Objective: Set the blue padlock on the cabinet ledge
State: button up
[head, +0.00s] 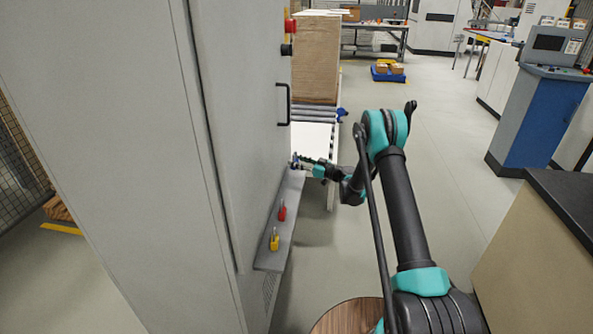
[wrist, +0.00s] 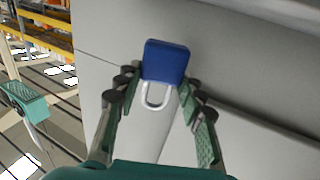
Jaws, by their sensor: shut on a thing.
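The blue padlock (wrist: 166,62) is between the fingertips of my gripper (wrist: 160,79) in the wrist view. Its silver shackle points back toward my palm. My gripper is shut on the padlock. In the head view my gripper (head: 304,162) is small, at the far end of the cabinet ledge (head: 266,258); the padlock shows there only as a dark blue speck. I cannot tell whether the padlock touches the ledge. The ledge is a narrow grey shelf on the cabinet side (head: 245,110).
A red padlock (head: 282,213) and a yellow padlock (head: 274,241) stand on the nearer part of the ledge. A black handle (head: 288,104) sticks out from the cabinet above. A roller conveyor (head: 318,115) with stacked panels lies behind.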

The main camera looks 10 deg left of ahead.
jog(key=shift+a+f, duration=0.15)
jog(key=shift+f, duration=2)
jog(key=shift+f, duration=0.1)
jog(key=o, duration=1.2)
